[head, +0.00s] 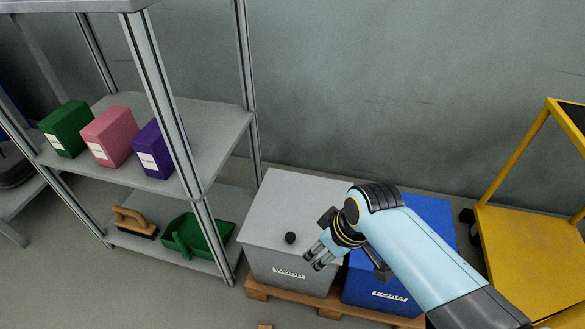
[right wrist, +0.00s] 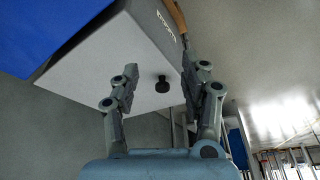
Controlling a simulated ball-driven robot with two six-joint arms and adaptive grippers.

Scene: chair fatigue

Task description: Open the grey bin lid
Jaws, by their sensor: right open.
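The grey bin (head: 290,270) stands on a wooden pallet, and its flat grey lid (head: 295,205) is shut. A small black knob (head: 290,238) sits near the lid's front edge. My right gripper (head: 314,260) is open and empty, just right of the knob and apart from it, near the lid's front right part. In the right wrist view, the knob (right wrist: 162,83) shows between the two open fingers (right wrist: 165,95), beyond their tips, with the lid (right wrist: 110,60) behind it. My left gripper is not in view.
A blue bin (head: 385,285) stands directly right of the grey bin, partly behind my right arm. A metal shelf (head: 195,140) with several boxes, a brush and a green dustpan (head: 196,240) is close on the left. A yellow cart (head: 520,250) stands on the right.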

